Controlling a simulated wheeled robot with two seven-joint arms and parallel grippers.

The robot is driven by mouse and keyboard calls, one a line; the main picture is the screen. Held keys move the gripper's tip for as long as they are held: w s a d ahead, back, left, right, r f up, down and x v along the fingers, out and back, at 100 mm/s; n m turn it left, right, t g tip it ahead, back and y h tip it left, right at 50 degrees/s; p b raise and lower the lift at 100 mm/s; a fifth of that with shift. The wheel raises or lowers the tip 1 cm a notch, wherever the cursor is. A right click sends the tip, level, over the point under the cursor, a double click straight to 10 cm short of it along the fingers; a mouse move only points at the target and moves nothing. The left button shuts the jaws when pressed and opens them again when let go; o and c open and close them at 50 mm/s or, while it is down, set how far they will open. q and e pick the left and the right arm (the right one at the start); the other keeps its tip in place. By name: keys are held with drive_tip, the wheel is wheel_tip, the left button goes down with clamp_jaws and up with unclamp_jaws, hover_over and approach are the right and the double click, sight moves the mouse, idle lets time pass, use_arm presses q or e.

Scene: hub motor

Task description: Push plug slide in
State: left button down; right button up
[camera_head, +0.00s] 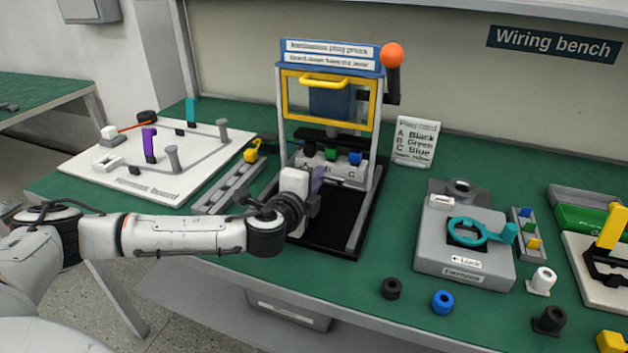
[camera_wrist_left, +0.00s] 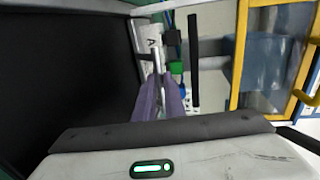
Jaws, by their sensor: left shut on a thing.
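The plug slide (camera_head: 345,172) is a pale block marked with letters, in the lower part of the blue-topped press (camera_head: 331,58). Black (camera_head: 309,148), green (camera_head: 331,152) and blue (camera_head: 355,157) plugs stand along it. My left gripper (camera_head: 317,181) is at the slide's front left. In the left wrist view its purple fingers (camera_wrist_left: 160,98) are shut on a thin pale bar (camera_wrist_left: 158,60), apparently the slide's handle. The lettered block (camera_wrist_left: 147,38) and green plug (camera_wrist_left: 178,68) show just beyond. The fingers hide part of the slide. My right gripper is not in view.
The yellow guard frame (camera_head: 327,121) is above the slide; the orange-knobbed lever (camera_head: 392,56) is at the press's right. A harness board (camera_head: 120,180) lies left, a grey fixture (camera_head: 465,260) with a teal ring right. Loose black (camera_head: 391,288) and blue (camera_head: 442,302) parts lie in front.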

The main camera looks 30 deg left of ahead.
use_arm(q)
drive_tip(key=c, duration=2.2)
unclamp_jaws()
drive_tip(key=shift+w+a+r, duration=0.1)
drive_tip(key=shift+a+r, duration=0.05)
drive_tip(key=o, duration=0.4)
drive_tip(key=shift+w, duration=0.15)
drive_tip(key=shift+c, duration=0.2)
drive_tip(key=shift+s, duration=0.2)
drive_tip(key=v, duration=1)
